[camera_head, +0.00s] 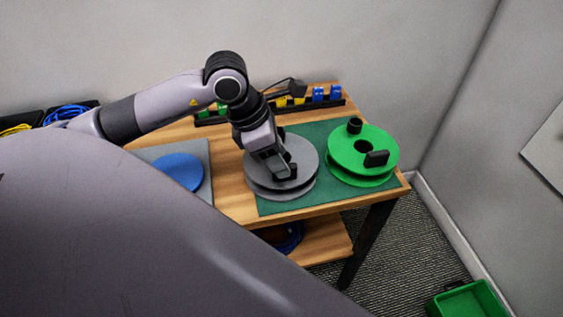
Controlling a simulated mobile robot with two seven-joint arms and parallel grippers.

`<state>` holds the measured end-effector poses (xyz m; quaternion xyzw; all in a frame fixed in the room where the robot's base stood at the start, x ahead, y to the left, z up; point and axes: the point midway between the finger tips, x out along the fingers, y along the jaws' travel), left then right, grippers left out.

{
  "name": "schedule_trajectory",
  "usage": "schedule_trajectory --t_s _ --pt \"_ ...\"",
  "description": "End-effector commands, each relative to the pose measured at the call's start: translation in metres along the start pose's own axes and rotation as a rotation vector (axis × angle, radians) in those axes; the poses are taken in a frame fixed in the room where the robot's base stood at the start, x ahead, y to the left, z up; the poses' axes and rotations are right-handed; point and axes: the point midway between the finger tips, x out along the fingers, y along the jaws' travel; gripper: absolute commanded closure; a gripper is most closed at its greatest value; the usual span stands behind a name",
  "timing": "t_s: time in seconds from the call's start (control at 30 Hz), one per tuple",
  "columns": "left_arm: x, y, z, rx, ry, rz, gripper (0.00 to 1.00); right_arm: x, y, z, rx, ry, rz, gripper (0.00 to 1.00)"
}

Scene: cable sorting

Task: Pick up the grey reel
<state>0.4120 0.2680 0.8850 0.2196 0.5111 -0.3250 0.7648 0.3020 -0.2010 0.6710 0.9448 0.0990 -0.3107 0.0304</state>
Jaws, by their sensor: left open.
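The grey reel (299,183) lies flat on the green mat (316,202) on the wooden table. My right gripper is not in view.
A green reel (344,155) with two black knobs stands right of the grey reel. A blue disc (180,172) lies on a grey mat at left. A black rack (325,105) with coloured pieces lines the back. A green bin (468,301) is on the floor.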

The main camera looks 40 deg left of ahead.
Motion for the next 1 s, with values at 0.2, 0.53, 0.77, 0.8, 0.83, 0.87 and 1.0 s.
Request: schedule_trajectory --t_s 0.2,0.53,0.77,0.8,0.83,0.87,1.0 --pt "0.031 -0.001 0.0 -0.002 -0.001 -0.005 0.51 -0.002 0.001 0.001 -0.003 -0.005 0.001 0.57" --pt "0.035 -0.001 0.0 0.0 -0.001 -0.003 0.64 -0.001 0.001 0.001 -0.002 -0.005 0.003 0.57" --pt "0.035 -0.001 0.0 -0.001 -0.002 -0.003 1.0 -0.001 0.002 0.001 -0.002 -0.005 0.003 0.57" --pt "0.035 0.0 0.001 0.0 -0.004 -0.001 1.0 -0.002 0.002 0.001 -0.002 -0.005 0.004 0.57" --pt "0.035 0.0 0.001 0.0 -0.004 -0.001 1.0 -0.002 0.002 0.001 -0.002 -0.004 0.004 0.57" --pt "0.035 0.0 0.001 0.0 -0.004 -0.001 1.0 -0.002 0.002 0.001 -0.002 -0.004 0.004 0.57" --pt "0.034 0.0 0.001 0.0 -0.004 -0.001 1.0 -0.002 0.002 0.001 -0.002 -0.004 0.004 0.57"
